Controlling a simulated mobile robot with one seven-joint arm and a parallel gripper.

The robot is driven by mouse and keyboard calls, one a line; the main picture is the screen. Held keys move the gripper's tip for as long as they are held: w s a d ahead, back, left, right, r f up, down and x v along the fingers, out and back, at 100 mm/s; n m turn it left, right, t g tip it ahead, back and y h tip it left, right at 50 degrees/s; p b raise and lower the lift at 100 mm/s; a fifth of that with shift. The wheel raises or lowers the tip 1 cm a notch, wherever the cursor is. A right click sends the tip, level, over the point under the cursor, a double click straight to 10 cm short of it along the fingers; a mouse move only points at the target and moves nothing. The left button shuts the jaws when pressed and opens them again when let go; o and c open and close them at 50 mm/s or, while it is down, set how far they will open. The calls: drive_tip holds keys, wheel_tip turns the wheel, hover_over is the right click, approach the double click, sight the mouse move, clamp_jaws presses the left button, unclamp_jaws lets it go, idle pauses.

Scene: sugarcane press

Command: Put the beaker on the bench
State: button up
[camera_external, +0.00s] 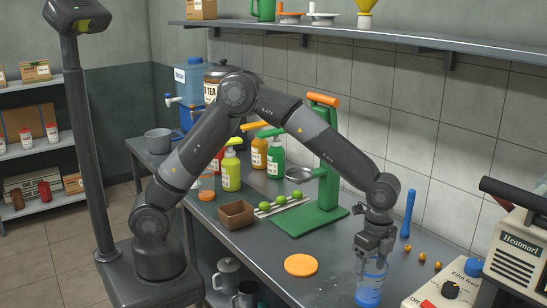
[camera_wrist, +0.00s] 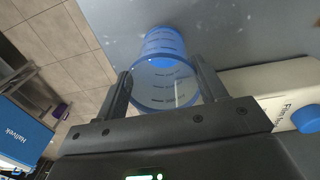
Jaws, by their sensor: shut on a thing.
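The beaker (camera_external: 369,287) is clear with a blue base and dark marks on its wall. My gripper (camera_external: 373,255) is shut on its upper part from above. In the wrist view the beaker (camera_wrist: 165,72) sits between the two fingers of my gripper (camera_wrist: 164,92), its rim toward the camera and its blue base against the grey bench top. The bench (camera_external: 330,276) is a long dark grey surface along the tiled wall. The beaker is upright near the bench's front edge; I cannot tell whether its base touches the bench.
A sealer with a blue knob (camera_external: 473,267) stands close right of the beaker. An orange disc (camera_external: 300,265) lies to the left. A green press (camera_external: 325,190), a blue pestle-like tool (camera_external: 408,213) and small orange balls (camera_external: 422,257) are behind. A cream Heatmarl machine (camera_external: 518,250) stands far right.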

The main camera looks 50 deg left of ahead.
drive_tip(key=shift+f, duration=1.5)
drive_tip(key=shift+f, duration=0.1)
drive_tip(key=o, duration=1.2)
drive_tip(key=shift+o, duration=0.2)
wheel_tip(320, 180, up, 12)
drive_tip(key=shift+w+r, duration=0.2)
drive_tip(key=shift+w, duration=0.05)
